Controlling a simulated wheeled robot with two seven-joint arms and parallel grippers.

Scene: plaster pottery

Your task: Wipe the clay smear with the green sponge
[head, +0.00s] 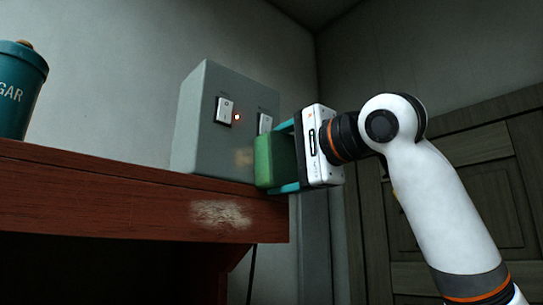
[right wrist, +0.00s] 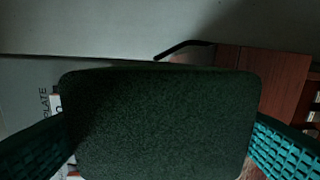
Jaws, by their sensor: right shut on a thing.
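The green sponge (head: 264,164) is held between the teal fingers of my right gripper (head: 279,158), at the right end of the table. It overlaps the lower right of a grey switch box; I cannot tell whether it touches the box. In the right wrist view the sponge (right wrist: 160,120) fills the middle, dark, with a finger on each side. A pale, rough smear (head: 222,214) is on the front edge of the reddish wooden table (head: 110,200). My left gripper is not in view.
A teal sugar canister (head: 18,92) stands at far left. A dark cord (head: 251,275) hangs below the table. A panelled door (head: 480,190) is behind my right arm.

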